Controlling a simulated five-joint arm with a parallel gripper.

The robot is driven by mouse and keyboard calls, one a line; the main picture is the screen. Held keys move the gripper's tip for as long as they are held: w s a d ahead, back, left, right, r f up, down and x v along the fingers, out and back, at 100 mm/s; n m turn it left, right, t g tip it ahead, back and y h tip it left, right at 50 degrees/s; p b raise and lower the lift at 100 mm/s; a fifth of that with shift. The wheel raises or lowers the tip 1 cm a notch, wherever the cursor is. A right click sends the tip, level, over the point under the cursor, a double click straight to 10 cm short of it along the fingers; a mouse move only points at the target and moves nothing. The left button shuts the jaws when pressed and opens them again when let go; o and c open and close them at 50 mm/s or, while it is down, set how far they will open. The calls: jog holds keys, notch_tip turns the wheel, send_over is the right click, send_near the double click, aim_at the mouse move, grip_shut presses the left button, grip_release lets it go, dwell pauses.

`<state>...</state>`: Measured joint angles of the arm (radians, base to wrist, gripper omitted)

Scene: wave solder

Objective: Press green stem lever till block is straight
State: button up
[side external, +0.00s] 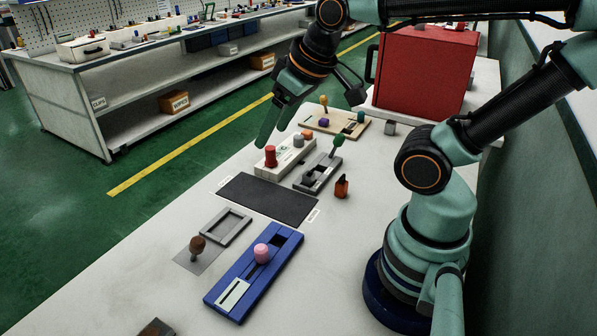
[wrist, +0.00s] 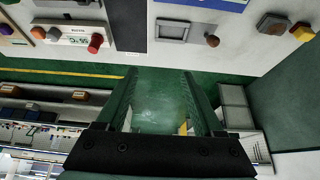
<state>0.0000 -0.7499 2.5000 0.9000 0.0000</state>
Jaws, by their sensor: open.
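A lever with a green knob (side external: 337,139) stands on a grey slotted base (side external: 320,176) in the side view, leaning up to the right. A dark block (side external: 309,181) sits on the base near its front end; its exact tilt is too small to tell. My gripper (side external: 268,132) is up and to the left of the lever, apart from it, near the table's far edge. In the wrist view its two fingers (wrist: 164,85) are spread with only green floor between them. The green knob does not show in the wrist view.
A pale panel with a red knob (side external: 271,157) stands between my gripper and the lever. A dark mat (side external: 267,199), a blue slotted board (side external: 240,290) and a red case (side external: 425,70) are around.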

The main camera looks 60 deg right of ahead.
jog(key=shift+c, duration=0.2)
jog(key=m+g, duration=0.3)
jog(key=g, duration=0.3)
send_over(339, 147)
jog(key=d, duration=0.2)
jog(key=f, duration=1)
jog(key=shift+w+a, duration=0.15)
jog(key=shift+a, duration=0.05)
jog(key=shift+d+f, duration=0.15)
jog(key=f, duration=0.8)
jog(key=a+f, duration=0.1)
jog(key=f, duration=0.2)
jog(key=shift+f, duration=0.4)
jog(key=shift+c, duration=0.3)
